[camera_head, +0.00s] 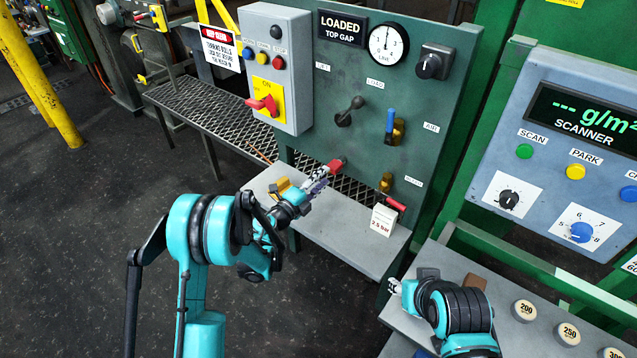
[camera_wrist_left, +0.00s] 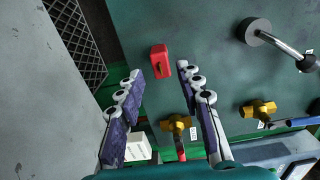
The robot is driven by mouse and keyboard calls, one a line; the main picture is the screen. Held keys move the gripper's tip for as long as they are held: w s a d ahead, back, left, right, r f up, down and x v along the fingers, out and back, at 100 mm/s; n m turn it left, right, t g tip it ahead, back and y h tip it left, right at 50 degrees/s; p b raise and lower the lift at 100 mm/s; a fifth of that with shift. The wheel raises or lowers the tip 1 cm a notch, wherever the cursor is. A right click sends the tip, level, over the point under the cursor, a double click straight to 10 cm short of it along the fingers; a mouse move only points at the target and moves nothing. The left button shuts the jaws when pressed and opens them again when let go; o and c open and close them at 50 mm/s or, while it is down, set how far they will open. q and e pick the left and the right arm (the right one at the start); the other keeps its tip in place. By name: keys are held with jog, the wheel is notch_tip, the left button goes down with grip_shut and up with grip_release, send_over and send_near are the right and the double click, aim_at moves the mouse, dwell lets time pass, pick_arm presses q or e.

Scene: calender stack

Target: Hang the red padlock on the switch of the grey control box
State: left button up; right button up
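The red padlock (camera_head: 336,165) is at the lower part of the green panel, against its face. It also shows in the left wrist view (camera_wrist_left: 160,62), just beyond and between the fingertips. My left gripper (camera_head: 318,183) points at it with its fingers spread, and the wrist view shows a gap between them (camera_wrist_left: 159,70) with nothing held. The grey control box (camera_head: 297,85) is on the upper left of the panel. Its red switch (camera_head: 264,104) sits on a yellow plate. My right gripper (camera_head: 392,287) is low at the right; its fingers are too small to read.
A black lever (camera_head: 350,110), a blue-handled valve (camera_head: 391,122) and a red-handled valve (camera_head: 392,203) stick out of the panel.

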aim_at(333, 168)
pick_arm(q)
jog(key=shift+x, duration=3.1)
grip_shut()
